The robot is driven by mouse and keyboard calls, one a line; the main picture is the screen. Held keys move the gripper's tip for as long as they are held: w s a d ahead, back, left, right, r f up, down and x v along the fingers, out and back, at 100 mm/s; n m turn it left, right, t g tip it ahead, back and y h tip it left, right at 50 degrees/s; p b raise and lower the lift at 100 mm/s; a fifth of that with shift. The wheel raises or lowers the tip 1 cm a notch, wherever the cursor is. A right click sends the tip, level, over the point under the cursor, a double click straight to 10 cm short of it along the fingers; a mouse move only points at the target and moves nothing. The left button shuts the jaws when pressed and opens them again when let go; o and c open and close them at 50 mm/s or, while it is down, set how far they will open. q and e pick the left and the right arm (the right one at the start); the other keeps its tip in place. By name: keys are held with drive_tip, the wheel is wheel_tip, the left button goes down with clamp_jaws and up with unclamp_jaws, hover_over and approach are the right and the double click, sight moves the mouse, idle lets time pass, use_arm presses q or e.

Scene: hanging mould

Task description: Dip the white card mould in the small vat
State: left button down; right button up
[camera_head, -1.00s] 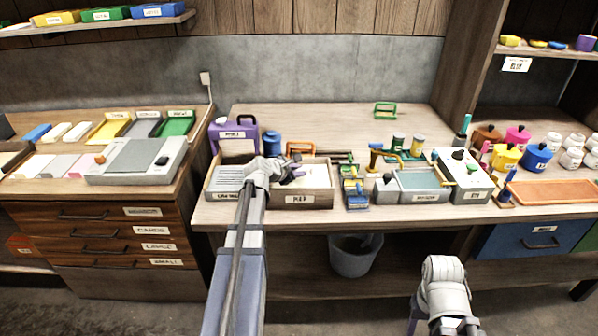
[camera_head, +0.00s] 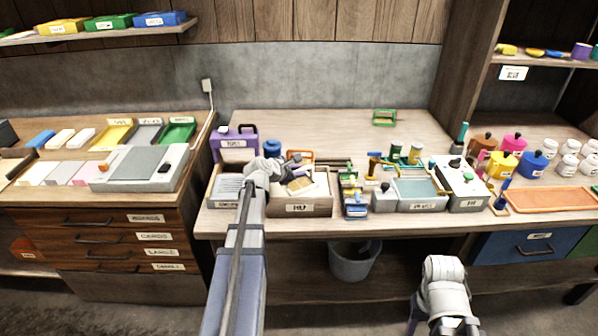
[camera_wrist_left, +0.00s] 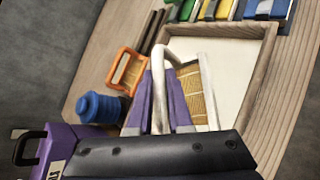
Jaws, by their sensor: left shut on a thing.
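The white card mould has a white frame and a tan mesh face (camera_wrist_left: 192,92). In the head view the mesh (camera_head: 300,184) shows over the wooden-walled small vat (camera_head: 299,208), which has a white fill. My left gripper (camera_wrist_left: 160,85), with purple fingers, is shut on the mould and holds it tilted at the vat. The vat's wooden rim (camera_wrist_left: 268,62) shows beyond the mould in the wrist view. I cannot tell whether the mould's lower edge touches the fill. My right gripper (camera_head: 450,325) is low at the bottom edge, its fingers unclear.
A purple container (camera_head: 234,143), a blue jar (camera_head: 272,148) and an orange frame (camera_head: 299,157) stand behind. Coloured tools (camera_head: 354,195) and a grey vat (camera_head: 418,195) are to the right. The bench's back middle is mostly clear.

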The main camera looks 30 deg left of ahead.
use_arm(q)
drive_tip(key=shift+r+p, duration=2.15)
drive_tip(key=shift+r, duration=0.15)
